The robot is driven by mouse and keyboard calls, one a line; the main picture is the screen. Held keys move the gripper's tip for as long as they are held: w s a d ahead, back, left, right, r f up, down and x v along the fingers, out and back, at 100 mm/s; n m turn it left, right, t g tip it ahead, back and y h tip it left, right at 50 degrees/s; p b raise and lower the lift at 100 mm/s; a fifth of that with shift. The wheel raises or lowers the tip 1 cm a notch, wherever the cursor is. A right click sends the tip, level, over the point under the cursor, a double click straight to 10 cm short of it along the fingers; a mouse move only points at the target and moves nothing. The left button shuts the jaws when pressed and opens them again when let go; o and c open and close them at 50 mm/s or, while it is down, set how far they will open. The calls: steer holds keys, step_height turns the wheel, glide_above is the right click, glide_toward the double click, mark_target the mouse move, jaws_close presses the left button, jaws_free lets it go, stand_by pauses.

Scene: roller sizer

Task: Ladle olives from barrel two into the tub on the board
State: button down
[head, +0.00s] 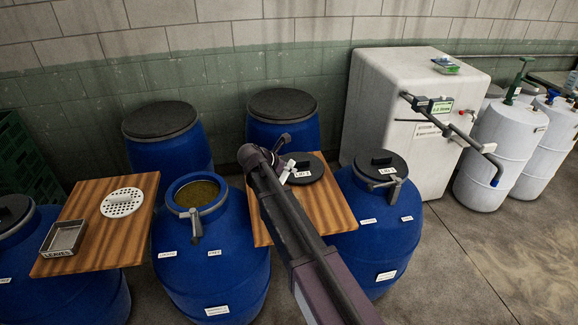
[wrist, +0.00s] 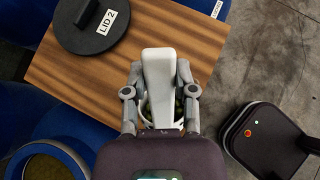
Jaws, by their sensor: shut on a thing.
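My gripper (wrist: 160,78) is shut on a white, flat, tapered handle, which I take to be the ladle (wrist: 157,62). Below the handle, between the fingers, dark green olives (wrist: 179,108) show inside a white rim; whether this is the ladle's bowl or the tub I cannot tell. In the head view my gripper (head: 284,152) is over the back of the right wooden board (head: 330,218), partly hidden by my arm. Barrel two (head: 168,232) stands open left of this board, with olives inside; its rim also shows in the wrist view (wrist: 72,160). I cannot make out the tub separately.
The black lid marked LID 2 (head: 304,167) lies on the right board. A left board (head: 112,243) holds a perforated white disc (head: 122,202) and a metal tray (head: 64,238). A lidded blue barrel (head: 377,240) stands right. Open floor (head: 480,262) lies front right.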

steer(key=shift+w+d+f+g+y+p, duration=0.85)
steer(key=shift+w+d+g+y, duration=0.25)
steer(key=shift+d+y, duration=0.1)
steer(key=shift+w+d+f+g+y, duration=0.7)
steer(key=shift+d+f+g+y, duration=0.1)
steer(key=shift+f+y, duration=0.15)
steer(key=shift+w+d+f+g+y, duration=0.7)
steer(key=shift+f+g+y, duration=0.1)
steer(key=shift+f+y, duration=0.1)
steer(key=shift+b, duration=0.3)
steer(key=shift+s, duration=0.15)
